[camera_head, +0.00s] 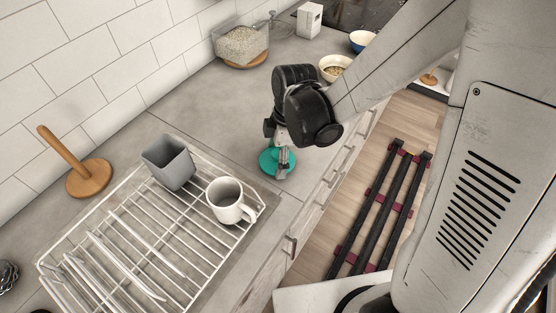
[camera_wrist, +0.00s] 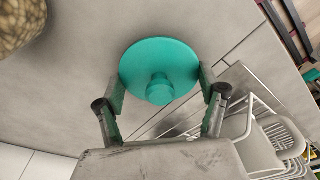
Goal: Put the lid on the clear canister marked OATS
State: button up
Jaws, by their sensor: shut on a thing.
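A round teal lid (camera_head: 270,165) with a central knob is at my gripper (camera_head: 284,156), over the grey counter. In the wrist view the lid (camera_wrist: 150,58) is between my two fingers, which are shut on opposite sides of its rim. I cannot tell whether it touches the counter. A clear canister (camera_head: 240,44) with beige, grainy contents stands at the back by the tiled wall, its top apparently open. It also shows at the wrist view's upper left corner (camera_wrist: 18,24). No OATS marking is readable.
A wire rack (camera_head: 125,240) in front holds a grey cup (camera_head: 168,163), a white mug (camera_head: 230,200) and plates. A wooden holder (camera_head: 88,176) stands left. Bowls (camera_head: 335,66) and a white box (camera_head: 308,20) stand at the back. The counter between lid and canister is clear.

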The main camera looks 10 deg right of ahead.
jog(key=shift+r+p, duration=0.65)
jog(key=shift+r, duration=0.4)
jog(key=shift+r+p, duration=1.5)
jog(key=shift+r, duration=0.9)
